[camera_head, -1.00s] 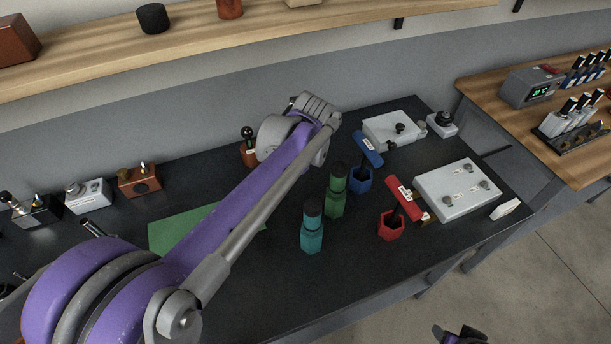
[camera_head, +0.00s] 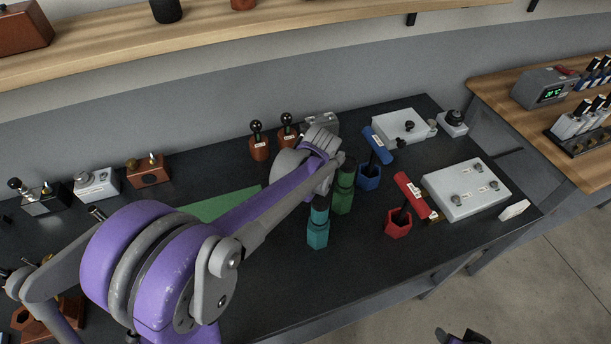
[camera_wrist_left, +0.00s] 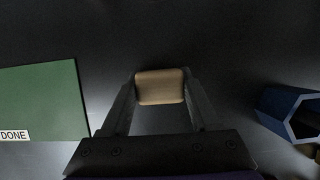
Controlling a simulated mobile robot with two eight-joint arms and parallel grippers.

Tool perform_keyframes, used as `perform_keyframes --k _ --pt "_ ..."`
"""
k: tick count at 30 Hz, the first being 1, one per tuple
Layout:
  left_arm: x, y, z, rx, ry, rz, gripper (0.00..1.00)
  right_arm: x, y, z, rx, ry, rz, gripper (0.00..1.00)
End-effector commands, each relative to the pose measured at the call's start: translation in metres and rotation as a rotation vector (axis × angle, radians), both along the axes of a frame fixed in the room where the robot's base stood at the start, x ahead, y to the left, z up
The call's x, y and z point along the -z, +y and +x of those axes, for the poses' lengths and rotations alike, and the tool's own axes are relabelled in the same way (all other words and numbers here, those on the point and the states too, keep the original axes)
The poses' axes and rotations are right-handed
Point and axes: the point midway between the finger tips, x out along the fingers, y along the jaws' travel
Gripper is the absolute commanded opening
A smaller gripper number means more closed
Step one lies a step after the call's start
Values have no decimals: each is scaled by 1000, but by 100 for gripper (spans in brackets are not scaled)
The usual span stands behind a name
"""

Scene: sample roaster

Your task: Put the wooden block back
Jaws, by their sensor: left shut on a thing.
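My left gripper (camera_wrist_left: 160,98) is shut on a pale wooden block (camera_wrist_left: 160,87), which sits between its fingertips in the left wrist view. It is held over the dark bench top. In the head view my left wrist hides both the fingers and the block. The green mat (camera_head: 222,205) lies on the bench to the left of the wrist. It also shows at the left of the left wrist view (camera_wrist_left: 40,100), with a DONE label. A dark part at the bottom edge of the head view may be my right gripper (camera_head: 460,338); its jaws cannot be made out.
A blue hexagonal holder (camera_head: 369,178), a green holder (camera_head: 342,200), a teal holder (camera_head: 318,236) and a red holder (camera_head: 398,224) stand close to my left wrist. Grey boxes (camera_head: 466,190) are on the right. Knobbed brown stands (camera_head: 258,147) are behind. A wooden shelf (camera_head: 250,40) runs above.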

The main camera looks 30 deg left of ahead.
Motion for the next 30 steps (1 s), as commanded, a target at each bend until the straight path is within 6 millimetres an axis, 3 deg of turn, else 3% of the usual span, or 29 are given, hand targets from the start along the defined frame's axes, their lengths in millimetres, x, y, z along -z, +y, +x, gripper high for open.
perform_keyframes --k 1,2,6,14,19,30 --pt "3 0 0 0 0 0 1 3 0 -1 0 1 0 50" --pt "2 0 0 0 0 0 67 2 0 0 0 1 0 50" --pt "2 0 0 0 0 0 92 2 0 0 0 1 0 50" --pt "1 0 0 0 0 0 92 1 0 0 0 0 0 50" --pt "-10 -3 -2 1 0 0 92 -2 0 1 0 -1 0 50" --pt "-80 -25 -21 1 0 0 92 -10 0 3 0 -5 0 50"
